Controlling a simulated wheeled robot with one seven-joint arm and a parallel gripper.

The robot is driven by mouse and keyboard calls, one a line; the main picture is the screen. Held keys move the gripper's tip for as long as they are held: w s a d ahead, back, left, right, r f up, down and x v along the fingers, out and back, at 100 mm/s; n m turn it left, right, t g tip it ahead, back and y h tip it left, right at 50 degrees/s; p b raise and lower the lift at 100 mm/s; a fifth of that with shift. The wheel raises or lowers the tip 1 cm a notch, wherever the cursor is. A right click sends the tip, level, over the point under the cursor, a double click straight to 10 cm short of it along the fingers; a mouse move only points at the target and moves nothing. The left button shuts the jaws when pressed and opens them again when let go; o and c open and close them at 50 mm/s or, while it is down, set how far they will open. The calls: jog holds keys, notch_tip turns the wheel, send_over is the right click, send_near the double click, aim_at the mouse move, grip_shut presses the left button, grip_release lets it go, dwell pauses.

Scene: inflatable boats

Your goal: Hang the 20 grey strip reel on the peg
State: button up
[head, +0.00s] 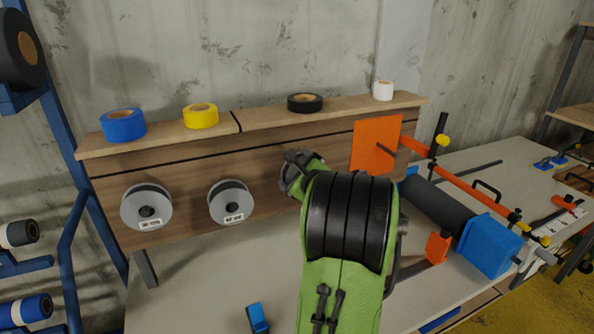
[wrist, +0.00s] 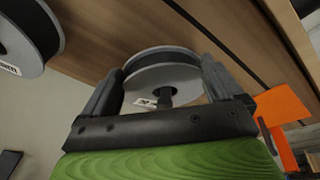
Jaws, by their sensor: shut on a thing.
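The grey strip reel (wrist: 160,58), with grey flanges and a dark winding, sits between the two fingers of my gripper (wrist: 163,78) in the wrist view. My gripper is shut on it close to the wooden board. A dark stub (wrist: 165,97) shows at the reel's middle; I cannot tell whether it is the peg passing through the hole. A white label on the reel is partly hidden and its number is not readable. In the head view the held reel (head: 289,177) is mostly hidden behind my gripper (head: 302,160) and arm.
Two similar labelled reels hang on the board (head: 180,213) to the left, one far left (head: 146,207) and one nearer (head: 230,202). Tape rolls stand on the shelf above. An orange plate (head: 375,146) is close on the right. A blue clip (head: 257,318) lies on the bench.

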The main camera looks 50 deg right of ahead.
jog(key=o, duration=0.8)
jog(key=shift+o, duration=0.2)
jog(key=shift+s, duration=0.1)
jog(key=v, duration=1.5)
jog(key=shift+s+a+b, duration=0.2)
jog(key=shift+s+b, duration=0.05)
jog(key=shift+b, duration=0.1)
jog(key=shift+r, duration=0.15)
